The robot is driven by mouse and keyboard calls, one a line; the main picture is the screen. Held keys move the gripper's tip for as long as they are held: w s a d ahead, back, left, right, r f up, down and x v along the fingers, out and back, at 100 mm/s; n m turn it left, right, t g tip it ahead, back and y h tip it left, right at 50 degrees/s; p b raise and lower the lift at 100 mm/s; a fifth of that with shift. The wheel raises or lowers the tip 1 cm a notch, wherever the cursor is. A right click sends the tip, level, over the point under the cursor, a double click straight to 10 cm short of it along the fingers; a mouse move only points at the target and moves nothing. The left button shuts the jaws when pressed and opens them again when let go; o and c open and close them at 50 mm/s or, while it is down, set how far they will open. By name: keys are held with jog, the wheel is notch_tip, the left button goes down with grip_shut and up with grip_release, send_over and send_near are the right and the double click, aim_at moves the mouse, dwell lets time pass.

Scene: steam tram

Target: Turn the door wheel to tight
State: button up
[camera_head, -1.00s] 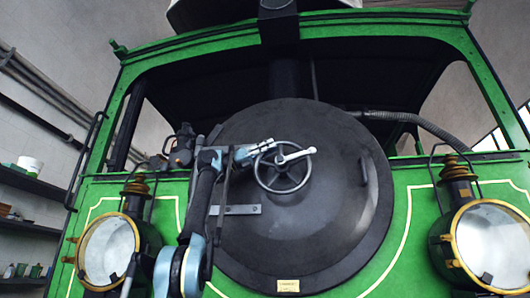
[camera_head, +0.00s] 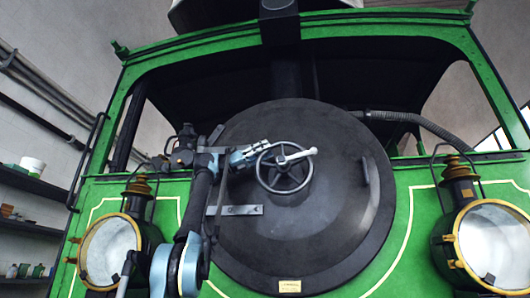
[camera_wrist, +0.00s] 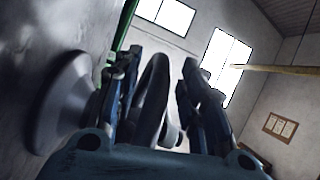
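The door wheel (camera_head: 284,168) is a dark spoked handwheel in the middle of the round dark smokebox door (camera_head: 320,220). A white lever handle (camera_head: 298,156) lies across its upper right, pointing right. My gripper (camera_head: 262,152) is at the wheel's upper left rim. In the wrist view, my gripper's (camera_wrist: 160,100) two fingers stand apart on either side of the curved dark wheel rim (camera_wrist: 151,95). Gaps seem to show beside the rim, so my gripper looks open around it and not clamped. How far the wheel is turned cannot be told.
Two brass-rimmed headlamps flank the door, left (camera_head: 110,250) and right (camera_head: 492,245). A flat metal hinge strap (camera_head: 238,210) lies below my gripper. A curved grab handle (camera_head: 364,170) stands on the door's right. The space right of the wheel is clear.

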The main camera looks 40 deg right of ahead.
jog(key=v, duration=1)
jog(key=shift+c, duration=0.3)
